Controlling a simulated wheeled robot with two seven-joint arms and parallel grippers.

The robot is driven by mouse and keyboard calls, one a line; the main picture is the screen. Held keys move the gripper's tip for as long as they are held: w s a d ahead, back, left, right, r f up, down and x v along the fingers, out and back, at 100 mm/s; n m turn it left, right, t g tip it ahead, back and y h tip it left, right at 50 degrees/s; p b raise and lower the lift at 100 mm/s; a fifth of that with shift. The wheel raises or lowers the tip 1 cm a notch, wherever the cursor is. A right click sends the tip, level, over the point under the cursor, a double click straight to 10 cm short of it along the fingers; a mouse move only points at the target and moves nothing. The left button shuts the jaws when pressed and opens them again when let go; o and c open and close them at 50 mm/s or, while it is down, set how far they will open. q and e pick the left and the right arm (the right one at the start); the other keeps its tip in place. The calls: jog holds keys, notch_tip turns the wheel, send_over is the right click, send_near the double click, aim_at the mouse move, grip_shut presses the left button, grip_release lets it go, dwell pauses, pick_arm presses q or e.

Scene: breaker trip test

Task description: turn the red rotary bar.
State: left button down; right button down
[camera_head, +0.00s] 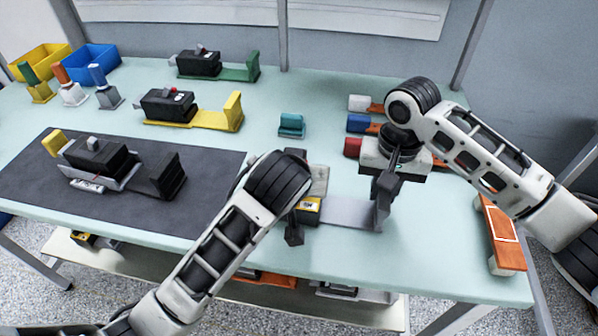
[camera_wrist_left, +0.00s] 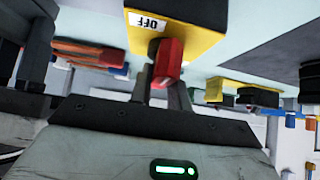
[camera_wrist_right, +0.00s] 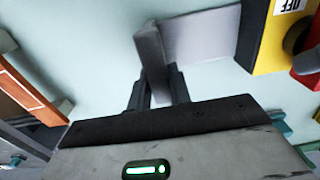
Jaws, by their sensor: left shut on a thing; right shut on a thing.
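The red rotary bar (camera_wrist_left: 168,62) sticks out of a yellow-faced breaker (camera_wrist_left: 195,42) marked OFF in the left wrist view. My left gripper (camera_wrist_left: 165,88) is shut on the bar, one finger on each side. In the head view the yellow face (camera_head: 308,204) shows beside my left gripper (camera_head: 293,232), and the bar is hidden there. A grey bracket (camera_head: 345,212) runs right from the breaker and ends in an upright tab (camera_head: 384,212). My right gripper (camera_head: 386,186) is shut on this tab, which also shows in the right wrist view (camera_wrist_right: 151,50).
Breakers on green (camera_head: 238,72), yellow (camera_head: 215,118) and dark (camera_head: 165,178) brackets stand to the left, the last on a dark mat (camera_head: 40,190). A teal block (camera_head: 291,125) stands behind. An orange board (camera_head: 502,238) lies at the right edge. The front right tabletop is clear.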

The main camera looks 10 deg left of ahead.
pick_arm(q)
jog(key=c, duration=1.3)
grip_release()
jog(key=shift+s, duration=0.1)
jog(key=v, duration=1.2)
pick_arm(e)
jog(key=c, duration=1.2)
grip_release()
